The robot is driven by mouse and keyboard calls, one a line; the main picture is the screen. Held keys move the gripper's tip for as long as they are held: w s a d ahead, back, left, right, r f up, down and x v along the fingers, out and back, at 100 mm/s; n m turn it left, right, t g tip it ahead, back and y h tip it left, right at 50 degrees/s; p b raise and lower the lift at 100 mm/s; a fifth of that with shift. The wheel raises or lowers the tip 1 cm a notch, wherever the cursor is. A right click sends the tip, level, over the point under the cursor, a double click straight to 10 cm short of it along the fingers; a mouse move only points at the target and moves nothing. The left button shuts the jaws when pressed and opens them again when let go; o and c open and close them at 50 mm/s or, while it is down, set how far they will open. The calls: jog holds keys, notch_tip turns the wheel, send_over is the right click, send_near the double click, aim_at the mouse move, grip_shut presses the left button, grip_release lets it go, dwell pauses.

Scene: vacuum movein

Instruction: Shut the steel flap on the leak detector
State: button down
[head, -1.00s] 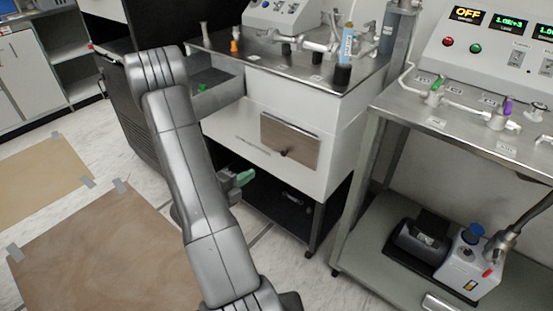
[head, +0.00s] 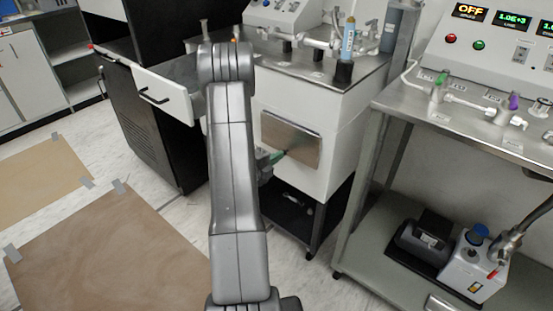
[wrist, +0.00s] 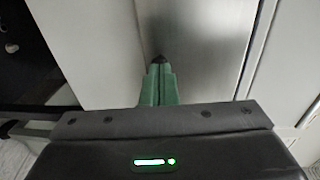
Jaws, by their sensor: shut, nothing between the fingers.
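The steel flap (head: 293,136) is a brushed metal panel on the front of the white leak detector cabinet (head: 335,135). It looks nearly flush with the front; I cannot tell whether a small gap remains. In the wrist view the flap (wrist: 205,45) fills the upper middle. My arm hides part of the cabinet's left side.
An open white drawer (head: 163,94) with a black handle juts out left of my arm. A steel bench (head: 460,130) with pumps below stands at the right. Brown floor sheets (head: 90,255) lie at the left. Bare floor lies in front of the cabinet.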

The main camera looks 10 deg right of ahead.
jog(key=shift+d, duration=0.1)
jog(key=shift+w+d+t+h+b, duration=0.3)
jog(key=shift+w+d+b, duration=0.1)
jog(key=shift+b, duration=0.05)
dwell(0.4)
jog(key=p+v, duration=0.2)
jog(key=v, duration=1.2)
jog(key=shift+a, duration=0.2)
